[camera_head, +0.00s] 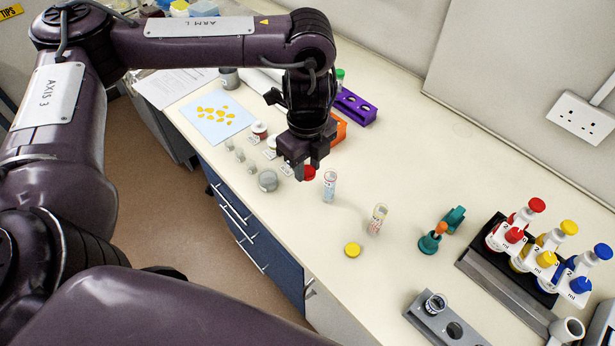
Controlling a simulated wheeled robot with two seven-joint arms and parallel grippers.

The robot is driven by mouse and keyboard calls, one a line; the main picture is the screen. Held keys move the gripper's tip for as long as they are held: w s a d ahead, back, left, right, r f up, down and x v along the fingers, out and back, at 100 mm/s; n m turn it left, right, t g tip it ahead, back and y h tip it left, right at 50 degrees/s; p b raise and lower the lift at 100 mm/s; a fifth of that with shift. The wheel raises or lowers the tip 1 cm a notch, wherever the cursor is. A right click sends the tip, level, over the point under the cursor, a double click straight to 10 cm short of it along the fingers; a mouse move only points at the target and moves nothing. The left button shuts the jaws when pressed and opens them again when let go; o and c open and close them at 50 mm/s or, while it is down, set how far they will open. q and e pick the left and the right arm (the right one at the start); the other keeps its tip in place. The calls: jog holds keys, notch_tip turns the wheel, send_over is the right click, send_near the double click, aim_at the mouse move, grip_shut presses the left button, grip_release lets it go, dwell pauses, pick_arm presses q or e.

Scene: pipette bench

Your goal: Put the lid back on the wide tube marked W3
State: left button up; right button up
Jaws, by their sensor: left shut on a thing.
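My left gripper (304,168) points down over the bench and is shut on a red lid (310,173), which shows at its fingertips. A clear open tube with a reddish label (330,187) stands upright just right of the lid. The marks on both tubes are too small to read, so I cannot tell which is W3. My right gripper is out of view.
Several small jars, including a glass one (268,180), stand left of the gripper. A purple rack (354,107) and an orange item (339,130) are behind it. A teal item (429,242), a grey holder (440,318) and a bottle rack (515,275) are right.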

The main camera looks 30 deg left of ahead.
pick_arm(q)
jog(key=shift+r, duration=1.35)
